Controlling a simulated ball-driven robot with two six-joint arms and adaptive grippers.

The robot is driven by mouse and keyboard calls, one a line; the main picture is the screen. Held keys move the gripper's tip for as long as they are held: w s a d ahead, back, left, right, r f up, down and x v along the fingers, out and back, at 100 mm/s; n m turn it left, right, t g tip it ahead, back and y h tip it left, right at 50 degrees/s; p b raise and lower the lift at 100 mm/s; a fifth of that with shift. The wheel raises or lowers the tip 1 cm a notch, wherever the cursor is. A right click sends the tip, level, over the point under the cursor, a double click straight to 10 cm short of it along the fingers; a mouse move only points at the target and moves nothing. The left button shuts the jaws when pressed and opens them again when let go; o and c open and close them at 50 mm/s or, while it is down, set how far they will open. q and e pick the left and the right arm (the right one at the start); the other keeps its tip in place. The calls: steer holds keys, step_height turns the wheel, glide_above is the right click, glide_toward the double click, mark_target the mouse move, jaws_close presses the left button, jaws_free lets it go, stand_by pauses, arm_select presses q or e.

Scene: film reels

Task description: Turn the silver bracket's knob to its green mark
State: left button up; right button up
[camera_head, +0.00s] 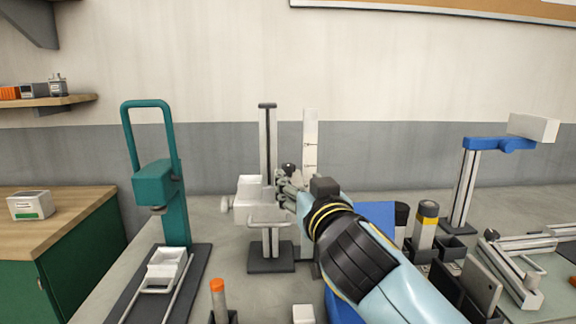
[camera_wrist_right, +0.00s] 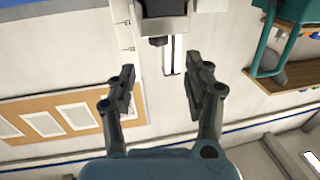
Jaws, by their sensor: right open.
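The silver bracket (camera_head: 250,189) is a pale block-shaped carriage on an upright grey column with a dark foot, in the middle of the head view. A dark round knob (camera_head: 288,168) shows near its right side, close to my fingers. My right gripper (camera_head: 282,190) reaches in from the lower right and hides part of the bracket's right side. In the right wrist view the gripper (camera_wrist_right: 160,78) is open, its fingers apart with a dark knob-like part (camera_wrist_right: 158,41) beyond them. I cannot make out a green mark on the bracket. My left gripper is not in view.
A teal press-like stand (camera_head: 155,184) is at left and a blue-armed stand (camera_head: 497,144) at right. A white upright strip (camera_head: 310,140) stands just behind the bracket. An orange-capped tube (camera_head: 218,297) and a yellow-banded cylinder (camera_head: 426,222) stand nearer.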

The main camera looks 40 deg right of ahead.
mark_target(290, 169)
steer(key=p+x, duration=0.2)
steer(key=x, duration=0.8)
steer(key=shift+w+d, duration=0.1)
jaws_close()
